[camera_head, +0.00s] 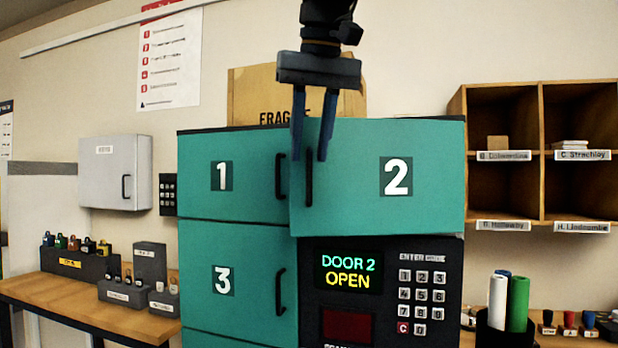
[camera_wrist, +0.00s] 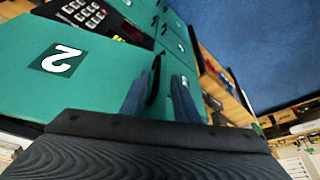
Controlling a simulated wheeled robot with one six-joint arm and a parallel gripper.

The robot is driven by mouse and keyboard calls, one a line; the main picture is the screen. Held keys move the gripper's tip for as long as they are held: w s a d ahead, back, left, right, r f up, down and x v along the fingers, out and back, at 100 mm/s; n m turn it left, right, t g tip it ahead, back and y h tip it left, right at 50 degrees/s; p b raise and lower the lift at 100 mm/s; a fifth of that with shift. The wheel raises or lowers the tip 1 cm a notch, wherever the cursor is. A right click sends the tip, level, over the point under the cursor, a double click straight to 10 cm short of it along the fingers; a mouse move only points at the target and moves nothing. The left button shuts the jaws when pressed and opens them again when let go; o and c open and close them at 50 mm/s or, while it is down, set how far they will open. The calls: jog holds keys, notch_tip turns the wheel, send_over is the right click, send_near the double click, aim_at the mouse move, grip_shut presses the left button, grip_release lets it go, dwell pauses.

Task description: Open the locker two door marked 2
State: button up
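The teal door marked 2 (camera_head: 430,190) is at the locker's upper right in the head view. Its left edge stands slightly forward, overlapping the edge of door 1, so it looks a little ajar. Its dark vertical handle (camera_head: 309,185) is near that left edge. My gripper (camera_head: 309,158) hangs from above with its two blue fingers apart, one on each side of the handle's upper part. In the wrist view, my gripper (camera_wrist: 160,92) has the dark handle (camera_wrist: 153,85) between its fingers, with a gap visible. The door's number 2 (camera_wrist: 57,60) also shows there.
Door 1 (camera_head: 225,200) and door 3 (camera_head: 225,285) are closed on the left. The keypad panel (camera_head: 385,300) below reads "DOOR 2 OPEN". A cardboard box (camera_head: 250,95) sits on top behind my gripper. Wooden cubbies (camera_head: 543,120) are at right, a bench (camera_head: 90,310) at left.

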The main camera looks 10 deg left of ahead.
aim_at(311, 169)
jog(key=shift+d+x, duration=0.1)
jog(key=shift+x, duration=1.5)
jog(key=shift+d+x, duration=0.15)
jog(key=shift+x, duration=1.45)
jog(key=shift+w, duration=0.15)
grip_shut()
